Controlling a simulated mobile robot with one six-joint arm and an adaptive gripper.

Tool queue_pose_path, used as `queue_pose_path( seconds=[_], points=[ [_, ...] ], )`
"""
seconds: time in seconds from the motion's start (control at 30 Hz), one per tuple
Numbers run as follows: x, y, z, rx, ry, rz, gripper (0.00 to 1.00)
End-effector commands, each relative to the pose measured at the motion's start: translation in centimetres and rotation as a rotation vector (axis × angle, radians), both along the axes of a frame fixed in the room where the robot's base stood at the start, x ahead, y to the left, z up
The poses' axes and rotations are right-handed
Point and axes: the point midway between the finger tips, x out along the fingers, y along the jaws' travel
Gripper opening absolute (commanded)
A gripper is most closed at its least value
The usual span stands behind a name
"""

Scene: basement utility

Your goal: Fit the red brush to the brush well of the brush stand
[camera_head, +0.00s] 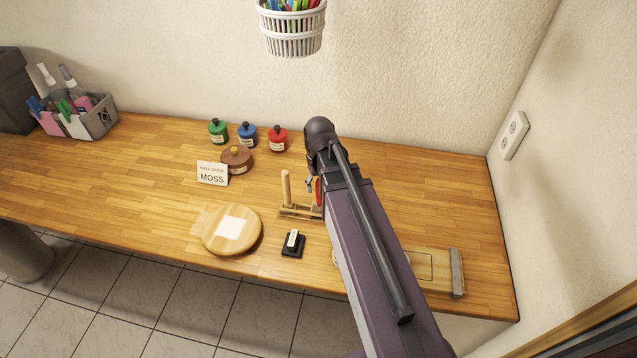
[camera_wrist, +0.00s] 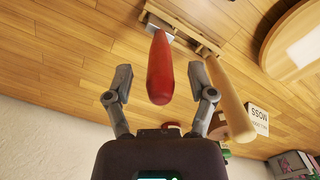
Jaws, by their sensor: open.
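The red brush (camera_wrist: 160,72) stands at one end of the wooden brush stand (camera_wrist: 205,42) in the wrist view, its handle toward my camera and its grey lower part at the stand. I cannot tell how deep it sits in the brush well, which is hidden. A pale wooden post (camera_wrist: 232,100) rises from the stand beside it. My gripper (camera_wrist: 161,82) is open, one finger on each side of the red handle, with gaps visible. In the head view the stand (camera_head: 297,212) and a sliver of the red brush (camera_head: 318,190) show beside my arm, which hides the rest.
Green (camera_head: 218,131), blue (camera_head: 247,135) and red (camera_head: 277,139) pots stand at the back, with a brown pot (camera_head: 237,158) and a MOSS card (camera_head: 212,173). A round board (camera_head: 248,240) and a black block (camera_head: 293,244) lie in front. A wooden board (camera_head: 435,262) lies right.

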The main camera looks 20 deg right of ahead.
Motion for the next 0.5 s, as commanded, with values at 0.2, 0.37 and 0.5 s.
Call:
queue_pose_path(
  seconds=[0.2,0.37,0.5],
  points=[
    [0.0,0.0,1.7,0.000,0.000,0.000,0.71],
    [0.0,0.0,3.0,0.000,0.000,0.000,0.71],
    [0.0,0.0,4.1,0.000,0.000,0.000,0.71]
  ],
)
